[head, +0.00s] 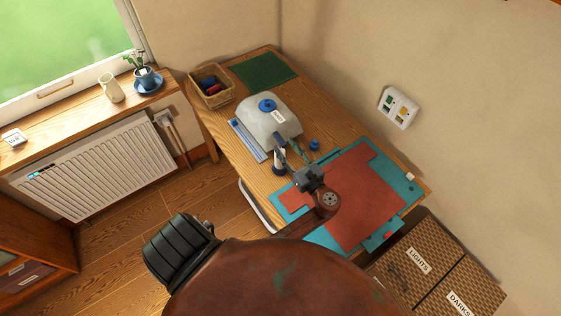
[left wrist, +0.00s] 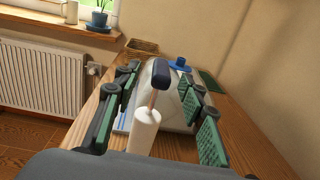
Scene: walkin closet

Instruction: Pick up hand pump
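The hand pump (left wrist: 145,125) has a white cylindrical body, a thin rod and a dark blue handle. It stands upright on the wooden desk. In the head view the pump (head: 279,157) is small and partly covered by my gripper. My left gripper (head: 290,150) is close beside it, over the desk. In the left wrist view the left gripper (left wrist: 164,82) is open, with green-padded fingers on both sides of the pump and visible gaps. The pump's lower end is hidden by the gripper body. My right gripper does not show.
A grey bulging object (head: 268,122) with a blue cap stands behind the pump, beside a blue ruler (head: 247,140). A small blue item (head: 314,145), red-and-teal mats (head: 357,200), a basket (head: 212,87) and a green mat (head: 265,70) are on the desk. A wall borders it.

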